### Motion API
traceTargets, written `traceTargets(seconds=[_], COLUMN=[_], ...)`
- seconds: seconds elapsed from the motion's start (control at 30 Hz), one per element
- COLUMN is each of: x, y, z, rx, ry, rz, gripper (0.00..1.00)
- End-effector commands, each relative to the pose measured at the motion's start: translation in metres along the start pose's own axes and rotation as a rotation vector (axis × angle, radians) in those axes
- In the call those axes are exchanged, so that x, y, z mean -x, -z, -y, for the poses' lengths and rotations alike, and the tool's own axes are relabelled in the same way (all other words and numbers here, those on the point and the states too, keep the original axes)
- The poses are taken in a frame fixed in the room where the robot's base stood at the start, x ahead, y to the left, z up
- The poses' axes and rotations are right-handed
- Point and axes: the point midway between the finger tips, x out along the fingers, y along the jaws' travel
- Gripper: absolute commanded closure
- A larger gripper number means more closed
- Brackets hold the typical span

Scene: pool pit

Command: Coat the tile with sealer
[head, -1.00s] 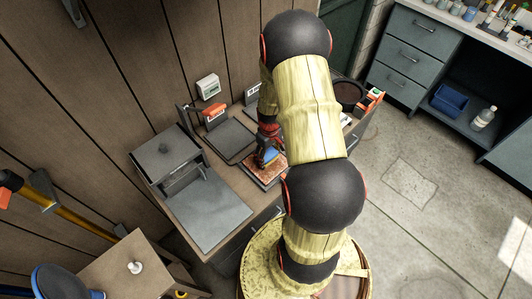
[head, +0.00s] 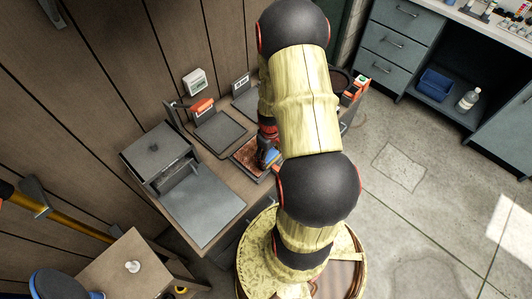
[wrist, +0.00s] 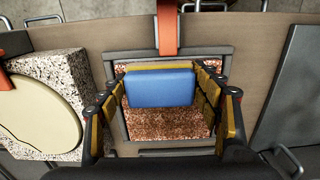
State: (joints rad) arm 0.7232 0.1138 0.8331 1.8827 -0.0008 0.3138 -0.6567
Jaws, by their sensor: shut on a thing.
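The tile (head: 245,155) is a reddish-brown speckled slab in a dark shallow frame on the bench. In the wrist view the tile (wrist: 165,125) shows below and around a blue block with a yellow edge, which looks like a sponge (wrist: 160,88). My gripper (wrist: 163,92) is shut on this sponge, with a yellow-padded finger on each side. In the head view the sponge (head: 271,158) is over the right part of the tile. Whether it touches the tile is unclear. My arm hides part of the gripper and the bench behind it.
Flat grey plates with small signs (head: 220,132) lie behind the tile. A grey box with a plate (head: 204,203) stands to the left. In the wrist view a cream disc (wrist: 40,118) lies against a speckled block at left. A round dark pan (head: 338,80) is farther right.

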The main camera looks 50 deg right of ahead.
Motion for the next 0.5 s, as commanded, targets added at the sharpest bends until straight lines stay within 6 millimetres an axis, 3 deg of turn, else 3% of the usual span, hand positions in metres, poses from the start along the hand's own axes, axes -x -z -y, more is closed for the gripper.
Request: traceTargets(seconds=[0.2, 0.5], x=[0.001, 0.001], y=[-0.015, -0.018], z=[0.000, -0.011], rx=[0.000, 0.000], ry=[0.001, 0.004], rz=[0.001, 0.005], gripper=[0.73, 0.73])
